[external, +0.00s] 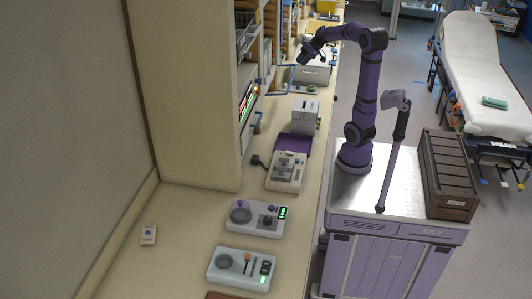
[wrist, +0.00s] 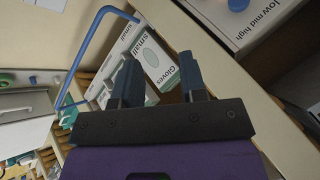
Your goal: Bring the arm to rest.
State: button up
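My purple arm (external: 367,95) stands on the cart and is raised, bent over at the top toward the shelving on the left. My gripper (external: 303,59) is at its far end, above the back part of the counter. In the wrist view my gripper (wrist: 159,65) has its two dark fingers apart, with nothing held between them. White glove boxes (wrist: 150,60) show behind and between the fingers; how far off they are I cannot tell.
A blue handle (wrist: 88,45) curves close left of the fingers in the wrist view. The counter (external: 185,240) carries several devices, including a grey box (external: 305,117). A brown crate (external: 448,172) sits on my cart. A stretcher (external: 480,70) stands at right.

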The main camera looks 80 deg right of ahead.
jog(key=s+a+n+g, duration=0.2)
jog(key=s+a+n, duration=0.1)
jog(key=a, duration=1.4)
jog(key=s+a+f+n+h, duration=0.3)
jog(key=s+a+f, duration=0.1)
jog(key=s+a, duration=0.6)
jog(key=shift+a+n, duration=0.3)
jog(key=shift+a, duration=0.85)
